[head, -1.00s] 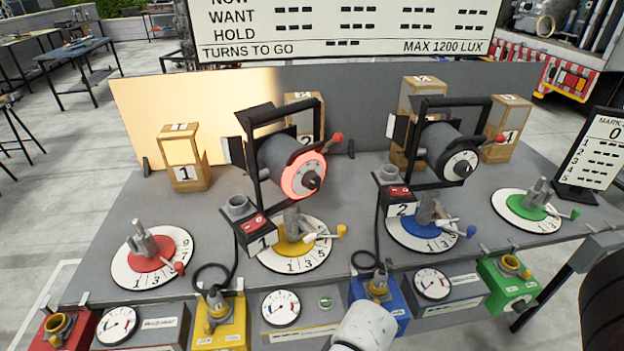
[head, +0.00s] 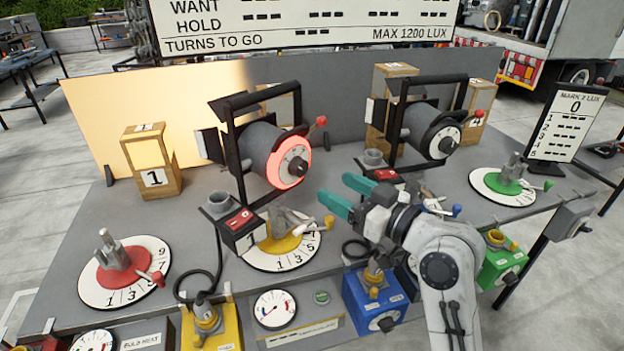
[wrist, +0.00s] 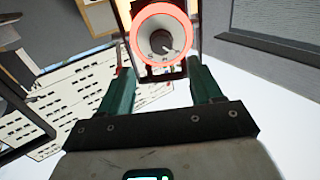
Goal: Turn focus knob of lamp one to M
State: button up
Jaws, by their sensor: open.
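Lamp one (head: 258,146) stands on the table in a black yoke, near the box marked 1. Its round front face glows with a red ring, and a dark focus knob (head: 297,167) sits at its centre. In the wrist view the knob (wrist: 161,42) shows ahead, beyond the fingertips, with letters around it too small to read. My gripper (head: 347,195) has green fingers and is open and empty, to the right of and below the knob in the head view. In the wrist view its fingers (wrist: 158,80) are apart, with nothing between them.
Lamp two (head: 428,130) stands to the right in its own yoke. A red dial (head: 120,275), a yellow dial (head: 285,250) and a green dial (head: 503,187) lie on the table. A sign board (head: 290,25) stands behind. A red-tipped handle (head: 320,122) sticks out beside lamp one.

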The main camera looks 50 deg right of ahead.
aim_at(303, 170)
jog(key=w+p, duration=0.2)
jog(key=w, duration=0.7)
jog(key=shift+d, duration=0.2)
jog(key=c, duration=1.1)
